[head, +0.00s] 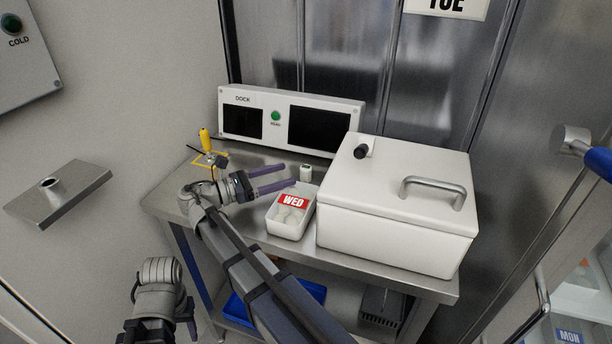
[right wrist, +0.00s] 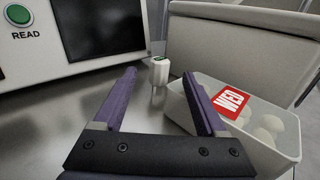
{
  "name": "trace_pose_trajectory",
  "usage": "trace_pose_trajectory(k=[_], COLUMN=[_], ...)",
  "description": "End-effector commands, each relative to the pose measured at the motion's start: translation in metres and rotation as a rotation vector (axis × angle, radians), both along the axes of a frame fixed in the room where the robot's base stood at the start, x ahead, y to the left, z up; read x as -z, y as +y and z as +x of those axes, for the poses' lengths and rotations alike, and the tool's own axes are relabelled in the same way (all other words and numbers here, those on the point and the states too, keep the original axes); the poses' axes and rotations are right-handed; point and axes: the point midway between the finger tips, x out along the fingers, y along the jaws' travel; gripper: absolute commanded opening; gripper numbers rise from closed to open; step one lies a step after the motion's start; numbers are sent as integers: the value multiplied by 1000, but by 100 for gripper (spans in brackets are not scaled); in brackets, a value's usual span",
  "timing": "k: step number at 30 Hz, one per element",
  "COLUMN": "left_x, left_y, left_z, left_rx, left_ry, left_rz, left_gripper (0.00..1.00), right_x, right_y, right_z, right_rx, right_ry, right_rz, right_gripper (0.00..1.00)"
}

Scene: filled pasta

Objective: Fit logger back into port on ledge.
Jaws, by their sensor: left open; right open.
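The logger, a small white body with a dark top (head: 305,173), stands upright on the steel table beside the WED tub. It also shows in the right wrist view (right wrist: 159,72), just beyond my fingertips and between their lines. My right gripper (head: 278,177) is open and empty, its purple fingers pointing toward the logger without visible contact.
The WED tub (head: 285,228) with pale pasta sits right of my right fingers. A white lidded box (head: 395,235) stands right of it. The DOCK panel (head: 350,97) with a green button is behind. A yellow-handled tool (head: 205,140) stands at the table's left.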

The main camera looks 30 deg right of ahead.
Motion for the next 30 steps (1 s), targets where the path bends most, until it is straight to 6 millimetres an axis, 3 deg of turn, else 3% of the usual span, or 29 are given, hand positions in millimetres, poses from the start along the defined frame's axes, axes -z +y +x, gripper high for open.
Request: trace_pose_trajectory(k=[12, 23, 30], left_x=[0, 0, 0], left_y=[0, 0, 0], left_z=[0, 0, 0], left_rx=[0, 0, 0], left_ry=[0, 0, 0], left_rz=[0, 0, 0], left_gripper=[50, 50, 50], right_x=[0, 0, 0], right_y=[-52, -59, -59], right_z=[-5, -5, -5], right_rx=[2, 0, 0], right_ry=[0, 0, 0], right_rz=[0, 0, 0], right_gripper=[74, 74, 47])
